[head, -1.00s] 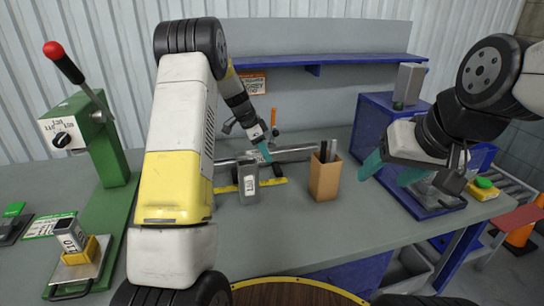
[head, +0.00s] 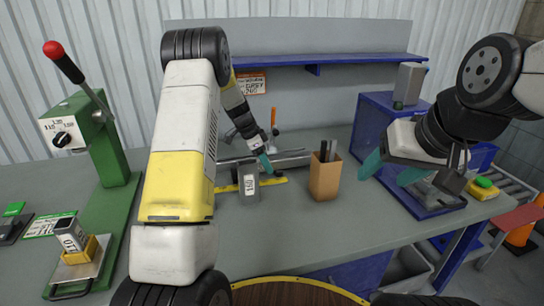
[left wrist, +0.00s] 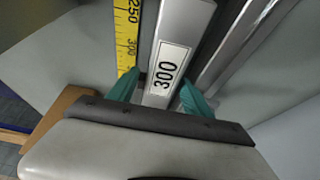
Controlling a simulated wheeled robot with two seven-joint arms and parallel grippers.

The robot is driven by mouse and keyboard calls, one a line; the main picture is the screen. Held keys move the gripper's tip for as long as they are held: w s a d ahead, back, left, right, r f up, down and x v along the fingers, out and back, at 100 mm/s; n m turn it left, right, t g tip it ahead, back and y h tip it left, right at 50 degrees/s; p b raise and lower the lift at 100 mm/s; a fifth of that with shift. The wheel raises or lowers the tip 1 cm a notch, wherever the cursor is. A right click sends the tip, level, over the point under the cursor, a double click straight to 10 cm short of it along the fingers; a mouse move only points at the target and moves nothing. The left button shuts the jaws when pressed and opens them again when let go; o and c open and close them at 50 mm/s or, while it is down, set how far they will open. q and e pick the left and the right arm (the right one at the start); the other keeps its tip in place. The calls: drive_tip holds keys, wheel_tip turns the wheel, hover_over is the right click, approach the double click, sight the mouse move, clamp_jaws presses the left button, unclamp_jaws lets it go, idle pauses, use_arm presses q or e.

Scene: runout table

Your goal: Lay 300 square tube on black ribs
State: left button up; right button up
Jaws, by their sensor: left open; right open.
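The grey square tube (left wrist: 178,45) with a white 300 label shows in the left wrist view. It lies lengthwise between the teal fingers of my left gripper (left wrist: 158,92), which is open around its labelled end. A yellow ruler (left wrist: 125,30) runs beside it on one side and a shiny metal length (left wrist: 235,45) on the other. In the head view my left gripper (head: 265,162) is low over the table behind the ruler. The black ribs cannot be made out clearly beneath the tube. My right gripper (head: 390,172) is open and empty at the right.
A short labelled grey tube (head: 248,184) stands before the ruler. A brown holder (head: 325,178) with dark pieces stands to its right. A green lever press (head: 105,150) is at left, and a blue stand (head: 385,125) at right. The front middle of the table is clear.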

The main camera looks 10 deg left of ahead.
use_arm(q)
drive_tip(key=v, duration=1.2)
drive_tip(key=s+d+r+n+t, duration=0.1)
drive_tip(key=s+r+n, duration=0.2)
drive_tip(key=s+r, duration=0.55)
drive_tip(key=s+d+r+n+t+y, duration=0.1)
drive_tip(key=s+n, duration=0.4)
drive_tip(key=s, duration=0.8)
drive_tip(key=s+d+r+n+t, duration=0.2)
drive_tip(key=s+r+n, duration=0.1)
drive_tip(key=s, duration=1.1)
drive_tip(key=shift+s+n+y, duration=0.25)
drive_tip(key=shift+n+y, duration=0.15)
drive_tip(key=shift+n, duration=0.5)
drive_tip(key=shift+d+r, duration=0.1)
